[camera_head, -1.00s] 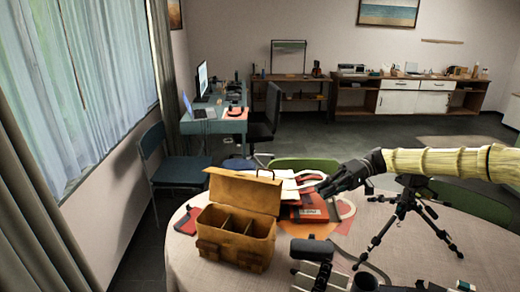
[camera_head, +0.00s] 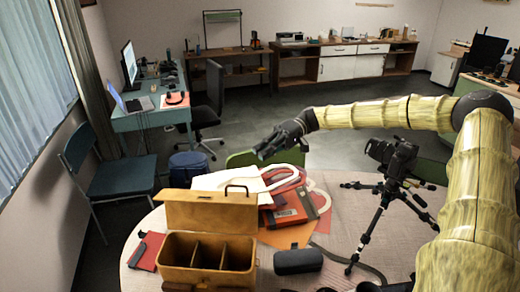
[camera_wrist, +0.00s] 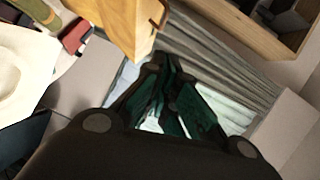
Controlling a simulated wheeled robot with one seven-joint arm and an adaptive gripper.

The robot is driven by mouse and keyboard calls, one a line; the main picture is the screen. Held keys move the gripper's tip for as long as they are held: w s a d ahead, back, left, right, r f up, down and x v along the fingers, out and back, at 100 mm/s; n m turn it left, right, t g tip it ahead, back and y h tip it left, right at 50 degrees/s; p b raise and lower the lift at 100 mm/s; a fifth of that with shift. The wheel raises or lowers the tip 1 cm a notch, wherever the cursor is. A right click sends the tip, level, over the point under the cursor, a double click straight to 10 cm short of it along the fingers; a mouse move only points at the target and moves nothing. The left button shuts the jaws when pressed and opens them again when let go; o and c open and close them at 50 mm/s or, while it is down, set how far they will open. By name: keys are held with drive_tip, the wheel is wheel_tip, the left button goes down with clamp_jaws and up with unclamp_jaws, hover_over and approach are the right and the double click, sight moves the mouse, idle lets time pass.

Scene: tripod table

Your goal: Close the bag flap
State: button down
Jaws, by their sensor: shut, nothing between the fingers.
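The tan camera bag (camera_head: 207,262) stands upright on the round table, with dividers making several compartments inside. Its flap (camera_head: 210,213) is open and stands up at the back edge, with a dark handle at its top. My gripper (camera_head: 268,152) is shut and empty, in the air behind and to the right of the flap, above the far side of the table. In the wrist view my gripper's fingers (camera_wrist: 165,95) are together, and the tan bag (camera_wrist: 125,25) shows at the top.
A camera on a black tripod (camera_head: 385,190) stands on the table at right. A blue chair (camera_head: 105,175) stands at left.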

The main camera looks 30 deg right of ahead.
drive_tip(key=s+f+p+x, duration=0.1)
drive_tip(key=p+x, duration=0.3)
drive_tip(key=x, duration=0.6)
drive_tip(key=shift+s+d, duration=0.2)
drive_tip(key=shift+s, duration=0.25)
drive_tip(key=shift+f, duration=0.1)
